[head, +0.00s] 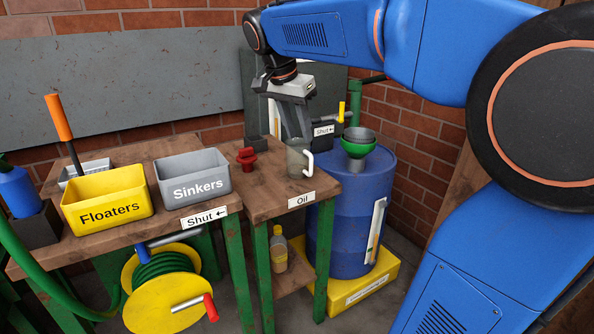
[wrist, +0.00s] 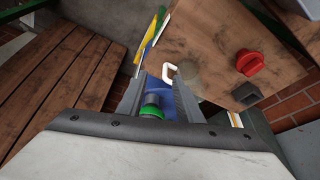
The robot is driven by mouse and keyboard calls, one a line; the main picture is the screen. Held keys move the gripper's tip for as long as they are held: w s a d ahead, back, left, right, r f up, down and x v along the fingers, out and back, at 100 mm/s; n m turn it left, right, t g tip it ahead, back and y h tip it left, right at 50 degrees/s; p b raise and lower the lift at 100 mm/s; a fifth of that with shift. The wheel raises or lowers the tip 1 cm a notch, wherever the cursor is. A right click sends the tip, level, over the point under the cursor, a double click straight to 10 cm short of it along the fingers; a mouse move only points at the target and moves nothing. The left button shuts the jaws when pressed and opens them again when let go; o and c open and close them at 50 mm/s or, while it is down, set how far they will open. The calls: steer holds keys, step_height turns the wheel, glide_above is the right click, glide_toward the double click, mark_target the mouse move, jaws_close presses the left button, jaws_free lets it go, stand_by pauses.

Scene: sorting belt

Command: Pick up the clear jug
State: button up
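The clear jug (head: 296,163) stands upright on the small wooden table (head: 262,207), behind the "Oil" label at its front edge. It is see-through with a white handle on its right side. In the wrist view the jug (wrist: 189,73) is a faint round shape just past the right fingertip, with its white handle (wrist: 169,72) towards the gap between the fingers. My gripper (head: 296,138) points down above and close to the jug. In the wrist view my gripper (wrist: 158,84) has its fingers apart, with nothing held between them. Whether a finger touches the jug cannot be told.
A red fitting (head: 247,158) stands left of the jug. The grey "Sinkers" bin (head: 193,188) and yellow "Floaters" bin (head: 108,214) are on the left table. A blue drum (head: 349,220) with a green funnel (head: 358,147) stands to the right.

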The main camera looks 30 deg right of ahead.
mark_target(310, 164)
steer(key=w+d+f, duration=0.1)
steer(key=d+f, duration=0.1)
steer(key=f, duration=0.2)
steer(key=w+d+f+m, duration=0.1)
steer(key=w+d+f, duration=0.1)
steer(key=f, duration=0.3)
steer(key=w+d+f+m, duration=0.1)
steer(key=w+d+f, duration=0.1)
steer(key=f, duration=0.3)
steer(key=shift+d+f+h, duration=0.15)
steer(key=shift+d+h, duration=0.15)
steer(key=shift+d, duration=0.15)
jaws_close()
